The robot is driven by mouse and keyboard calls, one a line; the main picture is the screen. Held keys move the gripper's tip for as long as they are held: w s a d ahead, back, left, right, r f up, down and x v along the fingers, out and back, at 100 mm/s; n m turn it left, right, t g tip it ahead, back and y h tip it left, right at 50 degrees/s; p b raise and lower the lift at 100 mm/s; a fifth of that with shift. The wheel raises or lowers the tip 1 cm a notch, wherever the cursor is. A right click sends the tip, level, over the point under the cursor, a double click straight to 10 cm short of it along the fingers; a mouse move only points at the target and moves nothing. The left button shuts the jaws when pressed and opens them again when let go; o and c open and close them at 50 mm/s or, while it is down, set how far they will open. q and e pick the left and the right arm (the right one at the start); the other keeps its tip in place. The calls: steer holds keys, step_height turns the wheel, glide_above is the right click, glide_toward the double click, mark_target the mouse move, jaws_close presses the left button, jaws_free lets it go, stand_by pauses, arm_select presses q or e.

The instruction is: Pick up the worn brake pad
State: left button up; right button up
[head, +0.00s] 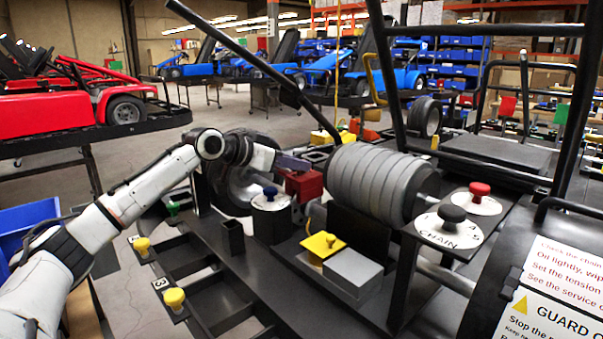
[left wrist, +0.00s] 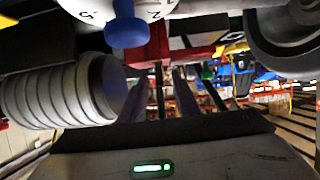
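A red block-like housing (head: 305,185) stands beside the ribbed grey cylinder on the kart stand. It also shows in the left wrist view (left wrist: 150,46), near the top. I cannot make out the worn brake pad as a separate part in either view. My left gripper (head: 291,163) is just above and beside the red housing, its fingers pointing right. In the left wrist view the two fingers (left wrist: 160,90) stand apart with background showing between them, so it looks open and empty. Whether a finger touches the housing is unclear. My right gripper is not in view.
The ribbed cylinder (head: 375,182) is close to the right of the gripper. A blue knob (head: 270,192) on a white-topped drum is just below it. Black bars (head: 290,95) cross above. Yellow knobs (head: 174,298) and open black trays (head: 205,290) lie nearer me.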

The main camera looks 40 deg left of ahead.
arm_select(q)
steer(key=shift+x, duration=1.4)
jaws_close()
steer(key=shift+r, duration=0.1)
steer(key=shift+r, duration=0.15)
